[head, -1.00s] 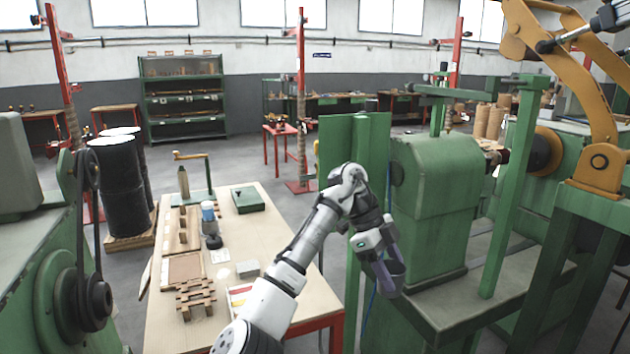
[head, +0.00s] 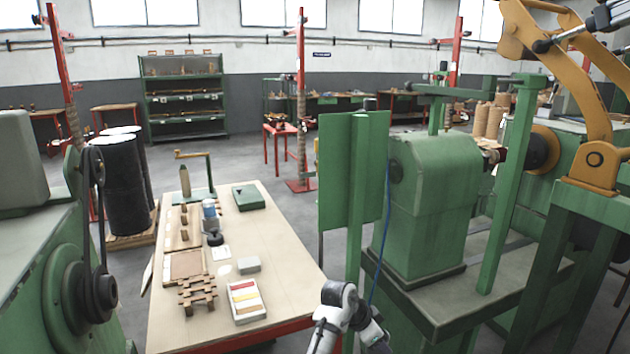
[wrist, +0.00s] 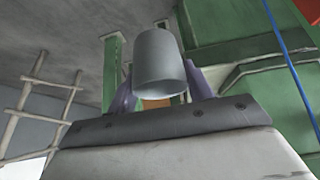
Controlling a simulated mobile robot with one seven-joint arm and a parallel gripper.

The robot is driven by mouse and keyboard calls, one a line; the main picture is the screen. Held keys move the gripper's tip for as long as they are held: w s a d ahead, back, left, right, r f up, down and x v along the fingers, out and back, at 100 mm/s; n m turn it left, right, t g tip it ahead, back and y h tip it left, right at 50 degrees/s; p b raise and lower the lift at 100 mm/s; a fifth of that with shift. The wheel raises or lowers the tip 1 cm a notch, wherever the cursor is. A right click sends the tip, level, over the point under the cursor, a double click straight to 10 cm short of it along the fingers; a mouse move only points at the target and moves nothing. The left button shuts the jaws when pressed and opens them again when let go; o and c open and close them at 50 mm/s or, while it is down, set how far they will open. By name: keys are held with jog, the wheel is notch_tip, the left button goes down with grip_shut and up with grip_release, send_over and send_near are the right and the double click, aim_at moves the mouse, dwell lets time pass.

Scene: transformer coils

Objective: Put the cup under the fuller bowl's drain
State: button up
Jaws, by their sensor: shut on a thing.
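A plain grey cup (wrist: 160,62) sits between the two purple fingers of my gripper (wrist: 162,88) in the wrist view. The gripper is shut on the cup, and the cup hides part of the fingers. In the head view only part of my arm shows at the bottom edge. The gripper and the cup are out of that frame. I cannot make out any bowl or drain in either view.
A work table (head: 270,225) with a tray of coloured strips (head: 246,300), wooden blocks (head: 197,292) and a green box (head: 247,197) stands left of my arm. A green machine (head: 430,200) stands to the right. A blue cable (wrist: 287,70) runs near the cup in the wrist view.

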jog(key=s+a+f+n+t+y, duration=0.2)
jog(key=s+a+f+n, duration=0.5)
jog(key=f, duration=0.5)
jog(key=s+a+f+n+t+y, duration=0.2)
jog(key=s+a+f+n+y, duration=0.2)
jog(key=f, duration=0.8)
jog(key=s+a+n, duration=0.2)
jog(key=s+a, duration=0.2)
jog(key=s, duration=0.1)
jog(key=shift+a+f+n, duration=0.25)
jog(key=shift+a+n, duration=0.05)
jog(key=shift+n, duration=0.1)
